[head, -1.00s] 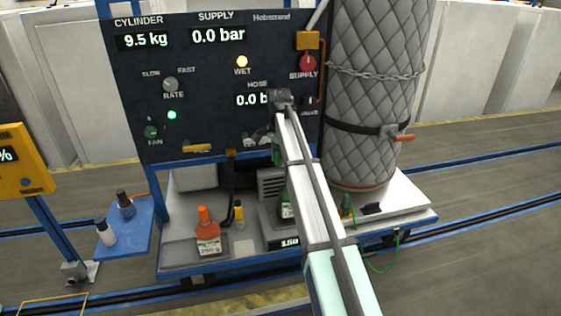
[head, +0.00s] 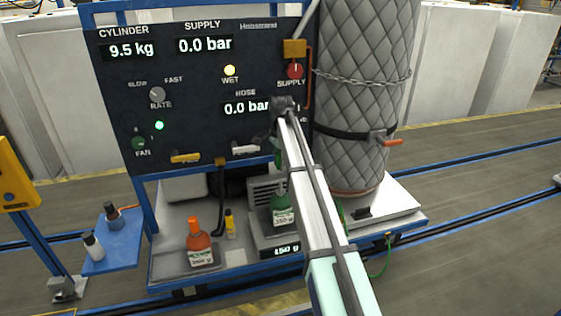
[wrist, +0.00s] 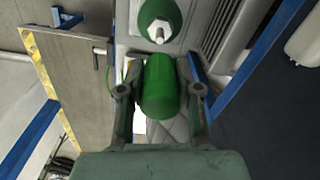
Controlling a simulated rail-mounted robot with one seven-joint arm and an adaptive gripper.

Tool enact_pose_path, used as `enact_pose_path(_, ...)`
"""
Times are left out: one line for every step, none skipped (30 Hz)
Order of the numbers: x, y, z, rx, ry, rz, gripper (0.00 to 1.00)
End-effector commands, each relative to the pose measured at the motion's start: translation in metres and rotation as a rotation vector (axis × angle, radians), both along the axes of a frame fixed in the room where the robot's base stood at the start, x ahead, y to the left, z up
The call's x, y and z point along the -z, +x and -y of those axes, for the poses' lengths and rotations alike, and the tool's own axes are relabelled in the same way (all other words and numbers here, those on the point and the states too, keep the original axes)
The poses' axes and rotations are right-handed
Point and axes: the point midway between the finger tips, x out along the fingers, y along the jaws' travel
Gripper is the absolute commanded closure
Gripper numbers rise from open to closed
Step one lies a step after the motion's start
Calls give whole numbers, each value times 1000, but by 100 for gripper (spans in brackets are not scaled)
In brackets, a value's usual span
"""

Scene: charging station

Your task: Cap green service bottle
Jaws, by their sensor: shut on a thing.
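The green service bottle (head: 282,212) stands upright on a scale (head: 262,240) that reads about 150 g. In the wrist view the green bottle (wrist: 153,14) shows at the top with its pale nozzle (wrist: 158,32) bare. My gripper (wrist: 160,75) is shut on a green cap (wrist: 163,95). The cap is just short of the nozzle in that picture and looks apart from it. In the head view a bit of green, likely the cap (head: 278,158), shows above the bottle beside my arm. My fingers are mostly hidden there.
An orange bottle (head: 200,243) and a small yellow bottle (head: 230,223) stand left of the scale. The dark gauge panel (head: 200,90) rises behind. A quilted cylinder (head: 362,90) stands close on the right. A blue side shelf (head: 118,252) holds small containers at left.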

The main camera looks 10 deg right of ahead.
Motion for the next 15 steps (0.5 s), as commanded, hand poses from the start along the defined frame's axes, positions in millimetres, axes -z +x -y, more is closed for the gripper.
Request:
enact_pose_path(5, 0, 0, 0, 0, 0, 90)
enact_pose_path(7, 0, 0, 0, 0, 0, 90)
enact_pose_path(10, 0, 0, 0, 0, 0, 90)
enact_pose_path(12, 0, 0, 0, 0, 0, 90)
enact_pose_path(15, 0, 0, 0, 0, 0, 90)
enact_pose_path(19, 0, 0, 0, 0, 0, 90)
enact_pose_path(21, 0, 0, 0, 0, 0, 90)
enact_pose_path(24, 0, 0, 0, 0, -1, 90)
enact_pose_path(28, 0, 0, 0, 0, -1, 90)
enact_pose_path(30, 0, 0, 0, 0, -1, 90)
enact_pose_path(33, 0, 0, 0, 0, -1, 90)
enact_pose_path(36, 0, 0, 0, 0, -1, 90)
enact_pose_path(38, 0, 0, 0, 0, -1, 90)
enact_pose_path(41, 0, 0, 0, 0, -1, 90)
enact_pose_path(43, 0, 0, 0, 0, -1, 90)
